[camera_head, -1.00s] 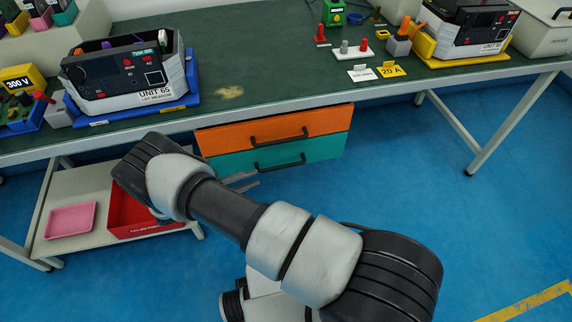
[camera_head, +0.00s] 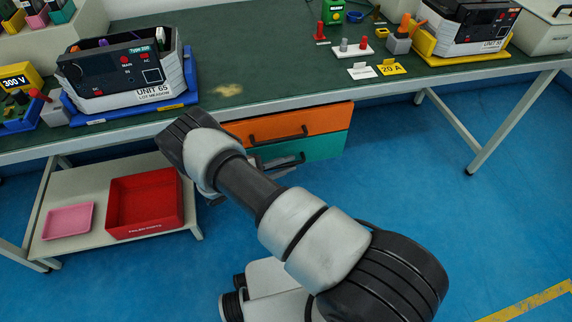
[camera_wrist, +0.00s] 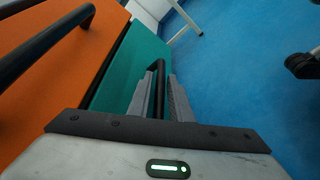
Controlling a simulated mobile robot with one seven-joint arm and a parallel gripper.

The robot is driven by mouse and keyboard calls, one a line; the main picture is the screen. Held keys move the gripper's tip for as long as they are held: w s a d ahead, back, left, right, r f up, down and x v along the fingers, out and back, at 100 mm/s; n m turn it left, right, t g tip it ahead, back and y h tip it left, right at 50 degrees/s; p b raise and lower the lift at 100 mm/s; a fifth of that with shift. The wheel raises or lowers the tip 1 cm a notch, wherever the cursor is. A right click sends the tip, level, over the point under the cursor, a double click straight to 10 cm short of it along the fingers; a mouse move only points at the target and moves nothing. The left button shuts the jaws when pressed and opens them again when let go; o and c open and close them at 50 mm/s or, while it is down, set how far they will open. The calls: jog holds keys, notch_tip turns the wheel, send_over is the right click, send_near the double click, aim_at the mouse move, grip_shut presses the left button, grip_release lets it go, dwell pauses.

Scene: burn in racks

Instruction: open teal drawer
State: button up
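The teal drawer (camera_head: 325,146) is the lower of two drawers under the green bench and looks shut. In the wrist view its teal front (camera_wrist: 128,62) is at centre left, with its black bar handle (camera_wrist: 160,68) jutting out. My gripper (camera_wrist: 159,82) has its two grey fingers on either side of this handle. I cannot tell whether they press on it. In the head view, my gripper (camera_head: 279,165) is at the teal drawer's front, and my arm covers the drawer's left part.
The orange drawer (camera_head: 322,118) sits directly above and looks shut; its black handle (camera_wrist: 40,45) is near my gripper in the wrist view. A low shelf at left holds a red bin (camera_head: 146,198) and a pink tray (camera_head: 68,220). Blue floor (camera_head: 400,190) at right is clear.

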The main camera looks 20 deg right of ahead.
grip_shut()
